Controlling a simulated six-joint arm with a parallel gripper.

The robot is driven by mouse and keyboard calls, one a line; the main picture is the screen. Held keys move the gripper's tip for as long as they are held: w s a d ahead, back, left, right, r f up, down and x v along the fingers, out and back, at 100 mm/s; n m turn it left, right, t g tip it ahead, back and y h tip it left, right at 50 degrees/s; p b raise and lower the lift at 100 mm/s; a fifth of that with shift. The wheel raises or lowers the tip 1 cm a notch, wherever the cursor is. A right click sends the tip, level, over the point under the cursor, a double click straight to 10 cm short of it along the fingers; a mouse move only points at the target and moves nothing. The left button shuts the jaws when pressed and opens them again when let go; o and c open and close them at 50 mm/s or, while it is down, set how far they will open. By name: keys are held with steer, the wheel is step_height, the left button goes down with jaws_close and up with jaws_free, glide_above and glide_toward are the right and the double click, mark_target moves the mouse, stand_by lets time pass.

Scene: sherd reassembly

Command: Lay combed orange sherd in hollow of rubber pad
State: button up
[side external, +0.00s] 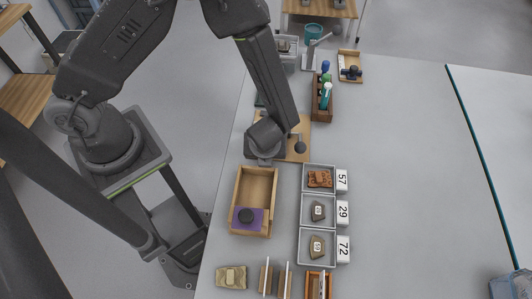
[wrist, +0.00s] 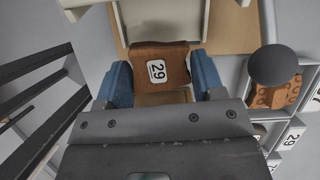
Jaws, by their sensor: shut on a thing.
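An orange-brown sherd (wrist: 175,55) with a white tag marked 29 sits between the blue fingertips of my gripper (wrist: 163,84) in the wrist view. The jaws are shut on its two sides. In the side view my wrist hides the fingertips and the sherd, over the wooden board behind the trays. A purple pad (side external: 261,225) with a dark round patch (side external: 246,215) lies in the near end of a wooden tray (side external: 273,185). I cannot tell from here whether the dark patch is a hollow or a raised piece.
Grey trays beside number cards 57 (side external: 342,180), 29 and 72 stand in a column; the top one holds another orange sherd (side external: 320,178), the others grey sherds. A bottle caddy (side external: 322,100) stands farther back. A dark ball (side external: 299,147) is near my wrist.

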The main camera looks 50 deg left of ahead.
step_height(320, 180, up, 14)
steer(key=r, duration=0.1)
steer(key=w+a+n+g+h, duration=0.3)
steer(key=w+a+n, duration=0.1)
steer(key=a+n, duration=1.25)
steer(key=w+a+n+g+h, duration=0.2)
steer(key=w+a+n, duration=0.2)
steer(key=a+n, duration=1.25)
steer(key=w+d+f, duration=0.2)
steer(key=d+f, duration=0.2)
steer(key=w+d+f+n, duration=0.1)
steer(key=w+d+f, duration=0.1)
steer(key=d+f, duration=0.2)
steer(key=w+d+f+n, duration=0.1)
steer(key=w+d+f, duration=0.2)
steer(key=d+f, duration=0.1)
steer(key=shift+d+f, duration=0.2)
steer(key=shift+f, duration=0.15)
steer(key=shift+w+a+x, duration=0.15)
steer(key=shift+x, duration=0.85)
steer(key=shift+w+a+x, duration=0.1)
steer(key=shift+w+x, duration=0.1)
steer(key=shift+x, duration=0.75)
steer(key=shift+f, duration=0.1)
